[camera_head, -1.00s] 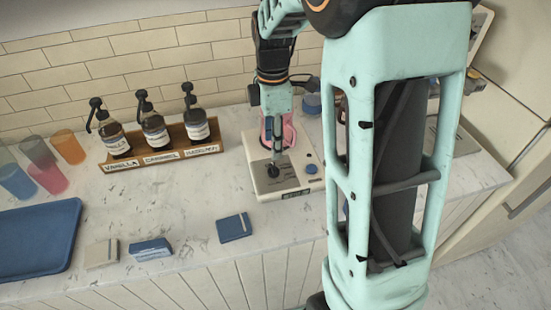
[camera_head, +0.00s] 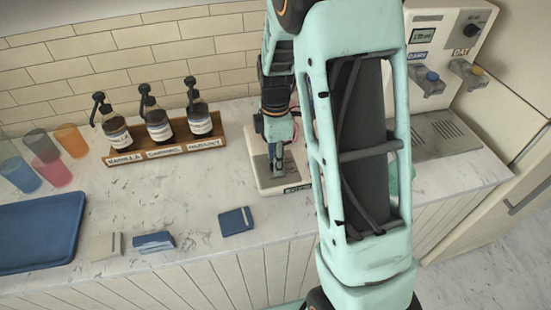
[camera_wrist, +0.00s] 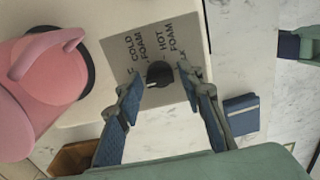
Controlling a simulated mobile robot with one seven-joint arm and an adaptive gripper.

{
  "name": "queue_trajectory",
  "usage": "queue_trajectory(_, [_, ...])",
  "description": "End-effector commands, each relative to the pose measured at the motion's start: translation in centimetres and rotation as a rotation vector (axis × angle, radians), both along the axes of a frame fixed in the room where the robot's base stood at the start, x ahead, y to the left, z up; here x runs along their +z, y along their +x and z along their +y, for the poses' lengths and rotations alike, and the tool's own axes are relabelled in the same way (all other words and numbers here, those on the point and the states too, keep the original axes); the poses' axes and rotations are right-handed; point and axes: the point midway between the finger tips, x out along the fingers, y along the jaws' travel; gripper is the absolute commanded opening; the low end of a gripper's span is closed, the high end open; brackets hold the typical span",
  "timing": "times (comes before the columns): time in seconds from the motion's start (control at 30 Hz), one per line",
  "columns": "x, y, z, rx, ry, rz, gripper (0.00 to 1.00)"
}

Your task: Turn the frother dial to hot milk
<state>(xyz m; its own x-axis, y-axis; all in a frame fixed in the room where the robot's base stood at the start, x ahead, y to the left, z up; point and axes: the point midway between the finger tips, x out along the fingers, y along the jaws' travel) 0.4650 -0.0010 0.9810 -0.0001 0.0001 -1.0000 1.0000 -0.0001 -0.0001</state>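The frother has a pale base (camera_head: 262,181), partly hidden behind my arm in the head view. In the wrist view its black dial (camera_wrist: 158,73) sits on a grey label panel (camera_wrist: 119,46). COLD FOAM and HOT FOAM are legible there; other lettering is partly covered by my fingers. I cannot tell exactly where the dial points. A pink jug (camera_wrist: 45,70) stands on the frother to the left of the panel. My gripper (camera_wrist: 162,88) is open, with blue-padded fingertips on either side of the dial, apart from it. In the head view my gripper (camera_head: 277,160) is low over the panel.
A wooden rack (camera_head: 165,148) with syrup bottles stands left of the frother. A dark blue box (camera_head: 236,221) lies on the counter in front. A dispenser (camera_head: 432,40) with taps is at right. Coloured cups (camera_head: 70,140) and a blue tray (camera_head: 35,235) are farther left.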

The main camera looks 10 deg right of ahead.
Motion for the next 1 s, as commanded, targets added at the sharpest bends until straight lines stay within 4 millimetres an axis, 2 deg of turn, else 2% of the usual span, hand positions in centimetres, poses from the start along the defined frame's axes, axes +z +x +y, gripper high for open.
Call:
queue_trajectory(0.03, [0.02, 0.01, 0.00, 0.000, 0.000, 0.000, 0.27])
queue_trajectory(0.2, [0.03, 0.01, 0.00, 0.000, 0.000, 0.000, 0.08])
queue_trajectory(0.3, [0.04, 0.01, 0.00, 0.000, 0.000, 0.000, 0.00])
queue_trajectory(0.67, [-0.01, 0.02, -0.01, -0.072, 0.000, -0.001, 0.00])
queue_trajectory(1.0, [-0.07, 0.07, -0.03, -0.336, 0.000, -0.002, 0.00])
